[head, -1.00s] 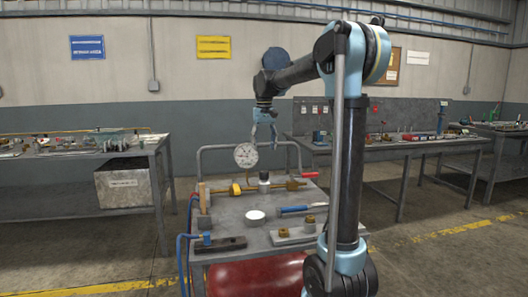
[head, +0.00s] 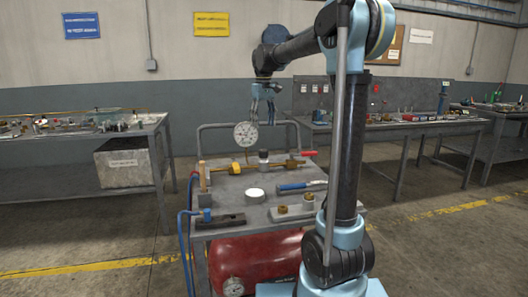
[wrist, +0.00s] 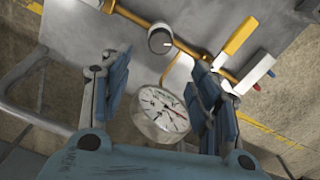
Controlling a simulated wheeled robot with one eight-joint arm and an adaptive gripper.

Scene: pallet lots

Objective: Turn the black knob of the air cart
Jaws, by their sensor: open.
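The air cart has a grey top (head: 228,186) and a red tank (head: 255,262) below. The knob (head: 263,155) stands upright on the brass pipe at the cart's back. My gripper (head: 263,106) hangs above the knob, open and empty, with clear space between. In the wrist view my gripper's (wrist: 162,68) two fingers are spread apart, with a round dial gauge (wrist: 160,112) visible between and below them. The gauge (head: 246,134) stands left of the knob.
A red handle (head: 309,153) ends the brass pipe (head: 235,168). A grey rail (head: 240,125) rises behind it. A white disc (head: 255,194) and a blue-handled tool (head: 300,186) lie on the cart top. Workbenches stand left (head: 60,140) and behind right (head: 410,125).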

